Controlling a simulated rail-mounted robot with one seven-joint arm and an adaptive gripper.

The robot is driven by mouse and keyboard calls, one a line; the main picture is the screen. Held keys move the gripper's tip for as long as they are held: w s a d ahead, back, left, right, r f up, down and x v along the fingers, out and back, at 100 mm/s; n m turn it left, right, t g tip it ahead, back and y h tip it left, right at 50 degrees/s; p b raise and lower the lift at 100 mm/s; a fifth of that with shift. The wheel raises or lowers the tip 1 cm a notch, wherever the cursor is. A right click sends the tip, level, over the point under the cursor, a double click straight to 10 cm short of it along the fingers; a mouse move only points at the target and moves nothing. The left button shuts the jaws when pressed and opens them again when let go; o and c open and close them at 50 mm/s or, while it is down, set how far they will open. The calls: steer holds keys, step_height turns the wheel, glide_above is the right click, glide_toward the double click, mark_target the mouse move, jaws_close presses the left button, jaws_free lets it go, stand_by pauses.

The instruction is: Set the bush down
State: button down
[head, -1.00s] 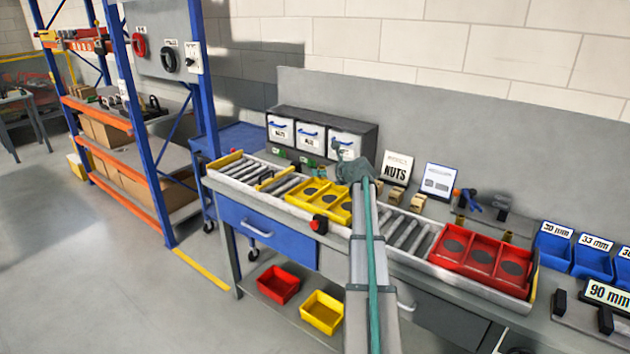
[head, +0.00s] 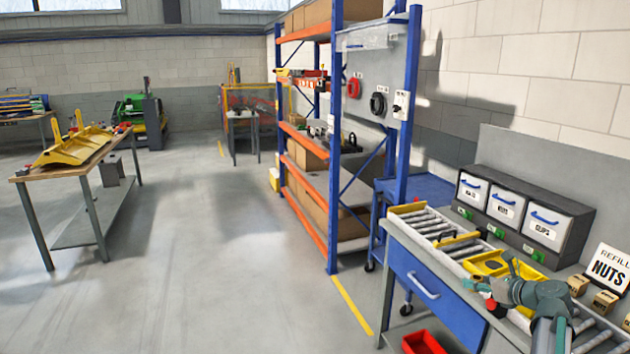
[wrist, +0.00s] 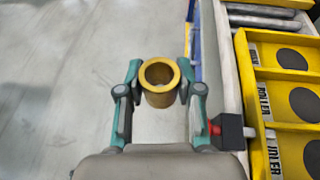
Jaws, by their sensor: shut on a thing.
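The bush (wrist: 160,96) is a short brass-coloured ring with an open bore, seen from above in the wrist view. My gripper (wrist: 160,72) is shut on it, one teal finger on each side. It is held upright over the grey floor, left of the bench edge. In the head view my gripper (head: 484,287) is by the front edge of the conveyor bench, and the bush cannot be made out there. The yellow carrier (wrist: 248,97) with dark round pads lies right of the gripper and also shows in the head view (head: 488,262).
A red button on a dark box (wrist: 228,131) sits on the bench edge close to my right finger. Roller track (head: 430,223) runs along the bench. Labelled bins (head: 506,207) stand behind. A wooden table (head: 100,154) stands far left; open floor lies between.

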steer(key=s+a+f+n+g+y, duration=0.2)
steer(key=s+a+f, duration=0.1)
steer(key=a, duration=0.8)
steer(key=s+a+f+n+g+y, duration=0.15)
steer(key=s+a+f, duration=0.25)
steer(key=a, duration=0.8)
steer(key=s+a+f+n+g+y, duration=0.2)
steer(key=s+a+f+n, duration=0.1)
steer(key=a, duration=0.8)
steer(key=w+d+r+m+t+h, duration=0.2)
steer(key=w+d+r, duration=0.3)
steer(key=d, duration=1.2)
steer(key=w+d+r+m+t+h, duration=0.2)
steer(key=w+d+r+m+h, duration=0.2)
steer(key=d, duration=1.3)
steer(key=w+d+r+m+t+h, duration=0.2)
steer(key=w+d+r+m+h, duration=0.3)
steer(key=d, duration=1.3)
step_height(320, 180, up, 2)
steer(key=shift+w+r, duration=0.25)
steer(key=shift+w, duration=0.05)
steer(key=shift+t, duration=0.25)
